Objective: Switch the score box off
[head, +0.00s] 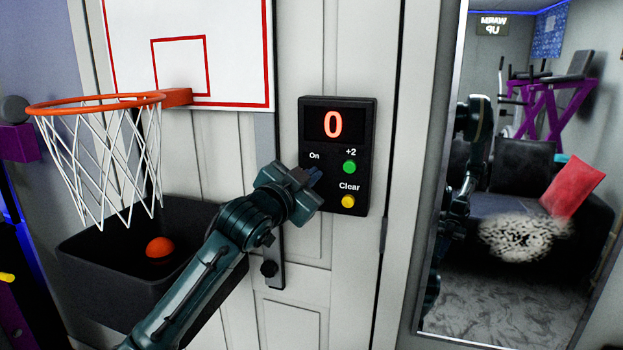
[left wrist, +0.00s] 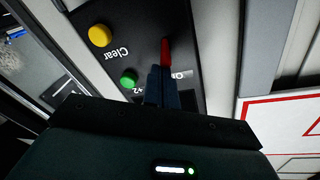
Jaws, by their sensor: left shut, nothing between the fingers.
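The black score box (head: 365,120) hangs on the pale door, its display (head: 334,124) lit with a red 0. It has a green +2 button (head: 349,167), a yellow Clear button (head: 348,201) and an "On" label. My left gripper (head: 316,173) is shut and empty, its fingertips at the box just below "On". In the left wrist view the shut fingers (left wrist: 160,86) lie close beside a red switch lever (left wrist: 166,52); I cannot tell whether they touch it. The gripper hides the lever in the head view. My right gripper is not in view.
A basketball hoop (head: 95,103) with a white backboard (head: 125,45) is left of the box. Below it a black bin (head: 95,270) holds an orange ball (head: 160,247). A tall mirror (head: 500,300) stands at right, reflecting a sofa and gym gear.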

